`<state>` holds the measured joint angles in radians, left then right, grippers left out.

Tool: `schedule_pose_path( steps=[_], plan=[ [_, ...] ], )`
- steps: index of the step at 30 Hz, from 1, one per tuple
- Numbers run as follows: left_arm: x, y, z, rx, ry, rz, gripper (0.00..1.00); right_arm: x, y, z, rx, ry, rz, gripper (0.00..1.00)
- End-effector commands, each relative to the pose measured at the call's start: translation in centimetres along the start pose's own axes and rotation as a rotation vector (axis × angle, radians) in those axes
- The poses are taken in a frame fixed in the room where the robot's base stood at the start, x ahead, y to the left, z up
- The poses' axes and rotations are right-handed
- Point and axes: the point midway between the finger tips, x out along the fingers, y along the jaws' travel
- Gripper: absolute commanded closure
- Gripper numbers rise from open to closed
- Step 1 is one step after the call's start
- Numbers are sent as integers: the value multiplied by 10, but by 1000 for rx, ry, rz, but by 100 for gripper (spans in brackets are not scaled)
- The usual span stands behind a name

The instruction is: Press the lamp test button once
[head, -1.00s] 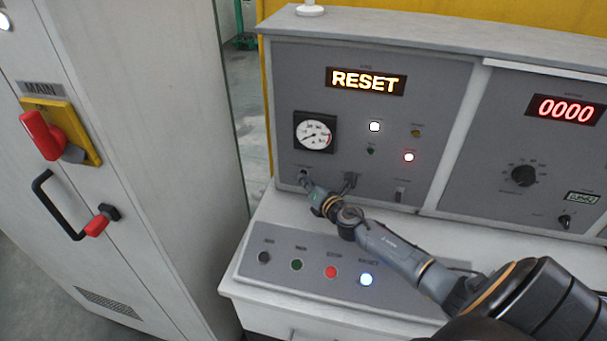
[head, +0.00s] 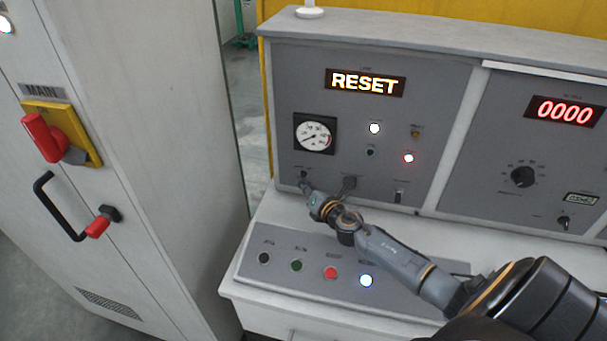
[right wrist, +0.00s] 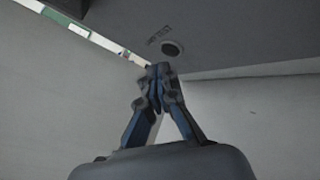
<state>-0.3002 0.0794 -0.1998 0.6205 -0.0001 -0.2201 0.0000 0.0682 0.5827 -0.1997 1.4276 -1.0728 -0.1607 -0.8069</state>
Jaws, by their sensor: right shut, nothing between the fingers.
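A small dark round button (head: 304,174) sits low at the left of the grey console panel, below the gauge. Its label is too small to read, so I cannot confirm it is the lamp test button. In the right wrist view the dark button (right wrist: 172,48) shows on the panel beside a small label. My right gripper (head: 305,187) is shut and empty, its tips just below and in front of that button. In the right wrist view the closed fingertips (right wrist: 158,72) appear just below the button; contact cannot be made out. My left gripper is not in view.
A RESET display (head: 365,83), a gauge (head: 314,134) and several lamps are on the panel. The sloped desk panel (head: 320,284) carries several buttons, one lit white-blue, under my right arm. A cabinet with a red main switch (head: 43,137) stands at left.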

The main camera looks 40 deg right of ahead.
Motion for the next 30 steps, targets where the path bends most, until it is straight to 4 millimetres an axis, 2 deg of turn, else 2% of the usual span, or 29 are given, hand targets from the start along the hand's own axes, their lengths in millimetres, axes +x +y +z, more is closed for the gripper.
schedule_pose_path(
  steps=[8,21,30],
  plan=[
    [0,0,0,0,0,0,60,-1,1,-1,0,1,0,100],
    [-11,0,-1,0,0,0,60,-30,22,-22,-1,2,0,100],
    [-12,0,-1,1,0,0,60,-35,25,-26,-1,1,0,100]
  ],
)
